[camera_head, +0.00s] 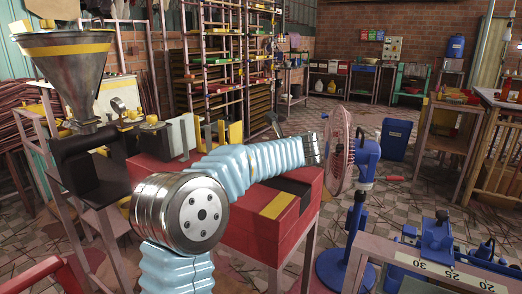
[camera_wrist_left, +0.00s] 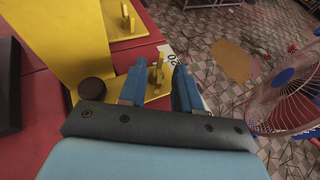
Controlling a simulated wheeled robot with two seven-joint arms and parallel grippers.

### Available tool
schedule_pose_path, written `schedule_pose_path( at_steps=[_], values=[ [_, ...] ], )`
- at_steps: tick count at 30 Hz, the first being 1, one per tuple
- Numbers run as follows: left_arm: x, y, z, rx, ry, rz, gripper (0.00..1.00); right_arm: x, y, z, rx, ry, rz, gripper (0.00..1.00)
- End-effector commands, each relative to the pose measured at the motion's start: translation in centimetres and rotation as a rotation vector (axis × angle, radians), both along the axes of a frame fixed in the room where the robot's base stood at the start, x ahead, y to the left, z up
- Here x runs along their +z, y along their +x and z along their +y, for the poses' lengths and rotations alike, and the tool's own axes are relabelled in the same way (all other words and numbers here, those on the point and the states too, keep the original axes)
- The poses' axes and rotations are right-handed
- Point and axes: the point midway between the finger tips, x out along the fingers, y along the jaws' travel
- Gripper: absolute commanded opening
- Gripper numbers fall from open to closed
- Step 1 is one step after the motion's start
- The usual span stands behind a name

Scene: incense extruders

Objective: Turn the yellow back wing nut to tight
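In the left wrist view a yellow wing nut (camera_wrist_left: 155,76) stands upright on a yellow plate over a red surface. My left gripper (camera_wrist_left: 158,80) is open, its two blue fingers on either side of this wing nut, with visible gaps to it. A second yellow wing nut (camera_wrist_left: 128,20) stands farther up in that view. I cannot tell from the markings which is the back one. In the head view my left arm crosses the middle, but its gripper and these wing nuts cannot be made out. My right gripper is not in view.
A dark round knob (camera_wrist_left: 92,89) sits left of the fingers. A steel hopper (camera_head: 73,80) is at the left. A red bench (camera_head: 262,240) lies below my arm.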

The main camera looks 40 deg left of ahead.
Motion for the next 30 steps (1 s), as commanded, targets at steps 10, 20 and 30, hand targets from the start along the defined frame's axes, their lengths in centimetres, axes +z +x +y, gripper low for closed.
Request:
schedule_pose_path(
  at_steps=[10,20,30],
  values=[
    [-0.5,0.5,1.0,-0.001,0.000,0.000,0.33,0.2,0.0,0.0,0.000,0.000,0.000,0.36],
    [-0.5,0.4,0.9,-0.001,0.000,0.000,0.00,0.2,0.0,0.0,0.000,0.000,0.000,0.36],
    [-0.9,0.0,1.3,-0.163,-0.003,-0.005,0.00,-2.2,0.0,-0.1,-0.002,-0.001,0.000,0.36]
  ],
)
